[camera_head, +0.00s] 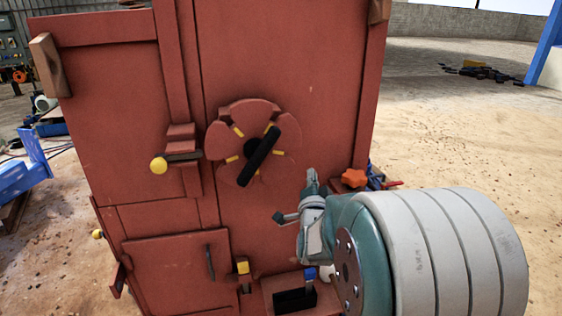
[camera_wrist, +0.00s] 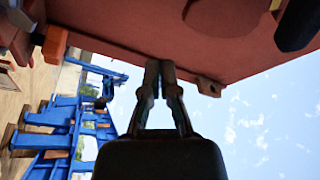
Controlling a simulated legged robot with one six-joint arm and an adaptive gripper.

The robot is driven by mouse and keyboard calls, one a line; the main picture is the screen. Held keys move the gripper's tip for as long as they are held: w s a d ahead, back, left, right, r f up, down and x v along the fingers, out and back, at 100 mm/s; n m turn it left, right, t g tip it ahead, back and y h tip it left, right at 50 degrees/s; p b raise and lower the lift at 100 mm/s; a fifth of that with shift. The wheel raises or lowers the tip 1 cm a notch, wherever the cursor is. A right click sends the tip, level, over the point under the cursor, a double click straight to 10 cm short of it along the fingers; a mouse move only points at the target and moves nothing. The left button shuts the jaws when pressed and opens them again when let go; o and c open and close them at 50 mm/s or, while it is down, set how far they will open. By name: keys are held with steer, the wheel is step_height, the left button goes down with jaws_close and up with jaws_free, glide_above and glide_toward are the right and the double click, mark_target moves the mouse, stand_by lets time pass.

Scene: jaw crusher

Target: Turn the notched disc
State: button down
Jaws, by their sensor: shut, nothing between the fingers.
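The notched disc (camera_head: 285,133) is a round red plate on the front of the red cabinet, with notches in its rim and short yellow marks. A black bar handle (camera_head: 259,155) crosses it, tilted with its upper end to the right. My gripper (camera_head: 312,177) is in front of the cabinet, below and right of the disc, apart from it. In the wrist view my gripper (camera_wrist: 160,67) has its fingers together and empty. Part of the disc (camera_wrist: 228,18) and the handle's dark end (camera_wrist: 298,24) show at the top right there.
The red cabinet (camera_head: 290,50) fills the middle. A yellow-knobbed latch (camera_head: 159,165) sticks out left of the disc. A lower door (camera_head: 170,262) has a black handle. An orange knob (camera_head: 354,178) is at the right, near my arm. Blue frames (camera_head: 20,175) stand at far left. Open ground lies right.

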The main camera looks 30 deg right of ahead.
steer(key=w+d, duration=0.1)
steer(key=w, duration=0.8)
steer(key=shift+d+f, duration=0.15)
steer(key=shift+d, duration=0.1)
steer(key=shift+d+f, duration=0.1)
